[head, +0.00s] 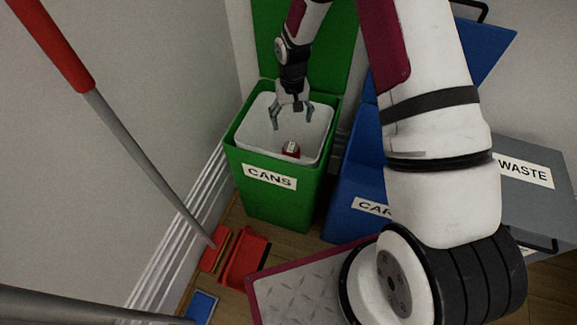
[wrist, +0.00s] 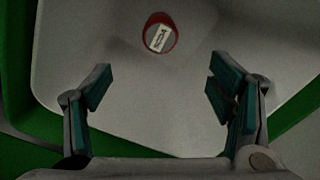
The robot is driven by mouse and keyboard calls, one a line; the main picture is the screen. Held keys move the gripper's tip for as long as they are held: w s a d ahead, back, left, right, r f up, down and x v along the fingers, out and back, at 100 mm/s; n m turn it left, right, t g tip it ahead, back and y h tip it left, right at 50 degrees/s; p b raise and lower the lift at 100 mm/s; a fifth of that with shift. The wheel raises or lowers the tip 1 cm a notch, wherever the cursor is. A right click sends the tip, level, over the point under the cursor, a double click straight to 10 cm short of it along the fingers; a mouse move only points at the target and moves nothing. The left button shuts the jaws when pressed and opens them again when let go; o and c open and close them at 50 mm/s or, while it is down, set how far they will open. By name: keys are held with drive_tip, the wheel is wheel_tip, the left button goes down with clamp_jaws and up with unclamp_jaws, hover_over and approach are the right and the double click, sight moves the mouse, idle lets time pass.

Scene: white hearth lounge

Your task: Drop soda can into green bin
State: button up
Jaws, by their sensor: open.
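The green bin (head: 270,212) stands on the floor near the wall, with a "CANS" label, its lid open and a light grey inner liner (head: 255,122). The red soda can (head: 291,149) is inside the liner; in the wrist view the can (wrist: 160,34) shows with its top end and a small white label facing the camera. My gripper (head: 291,118) is over the bin's opening, and in the wrist view its fingers (wrist: 157,88) are spread wide with nothing between them. The can is apart from the fingers, lower in the bin.
A blue bin (head: 355,185) with its lid open stands just right of the green bin, partly hidden by my arm. A grey bin labelled "WASTE" (head: 545,205) is farther right. A red dustpan (head: 243,262) and a red-topped pole (head: 140,150) are at the left.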

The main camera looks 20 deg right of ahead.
wheel_tip(320, 180, up, 12)
idle(0.6)
